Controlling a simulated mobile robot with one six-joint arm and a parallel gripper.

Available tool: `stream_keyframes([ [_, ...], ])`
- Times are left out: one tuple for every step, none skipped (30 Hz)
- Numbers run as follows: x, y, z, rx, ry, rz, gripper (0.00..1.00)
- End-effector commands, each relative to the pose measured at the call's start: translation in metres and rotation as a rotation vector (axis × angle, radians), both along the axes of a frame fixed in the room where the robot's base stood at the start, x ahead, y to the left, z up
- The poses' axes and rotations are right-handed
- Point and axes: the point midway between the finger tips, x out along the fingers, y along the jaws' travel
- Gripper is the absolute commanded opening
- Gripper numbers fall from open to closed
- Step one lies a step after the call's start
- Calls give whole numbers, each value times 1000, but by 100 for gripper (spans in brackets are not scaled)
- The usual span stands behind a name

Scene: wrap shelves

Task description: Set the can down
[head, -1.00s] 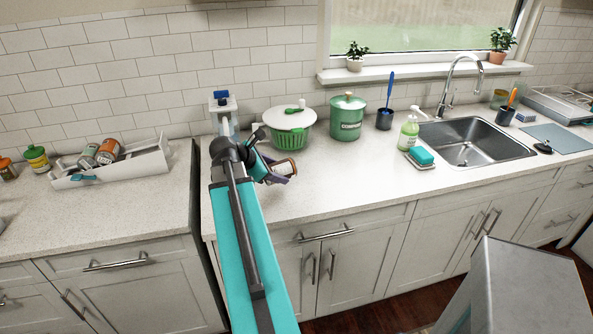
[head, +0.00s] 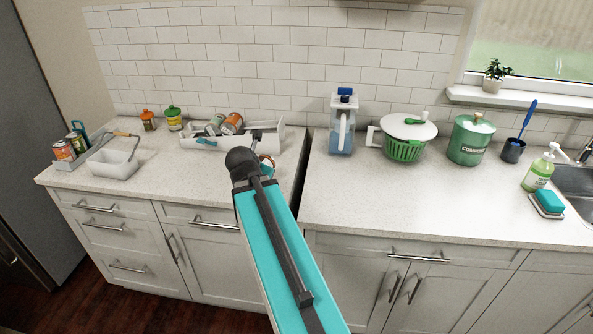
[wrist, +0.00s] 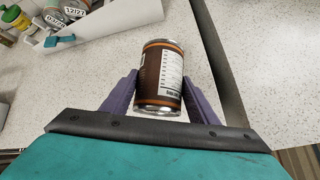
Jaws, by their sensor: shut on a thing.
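The can (wrist: 160,76) is brown with orange bands and a white label panel. In the wrist view it stands between the purple fingers of my gripper (wrist: 158,88), which is shut on it. Its silver rim shows at both ends. I cannot tell whether the can's base touches the counter.
Behind the can is a white bin (head: 262,137) holding cans. A dark gap (head: 301,170) splits the counters just right of it. A pitcher (head: 342,125) and a salad spinner (head: 404,148) stand beyond. A white basket (head: 112,164) sits left; counter between is clear.

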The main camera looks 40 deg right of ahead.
Motion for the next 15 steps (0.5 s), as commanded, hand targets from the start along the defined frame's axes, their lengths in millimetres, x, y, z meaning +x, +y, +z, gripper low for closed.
stream_keyframes([
  [11,20,2,0,-2,55,17],
  [17,32,3,-1,-2,87,17],
  [24,47,4,0,-1,130,17],
  [30,58,5,-1,-2,163,17],
  [35,70,6,0,-2,195,17],
  [42,86,8,-1,-2,238,17],
  [47,97,9,-1,-2,270,17],
  [51,110,10,0,-2,302,17],
  [57,125,12,0,-2,343,17],
  [61,138,14,0,-2,376,17],
  [64,149,15,-1,-2,407,17],
  [69,166,17,0,-2,449,17],
  [72,178,18,0,-3,479,17],
  [75,191,20,0,-2,511,17],
  [79,207,22,0,-2,551,17],
])
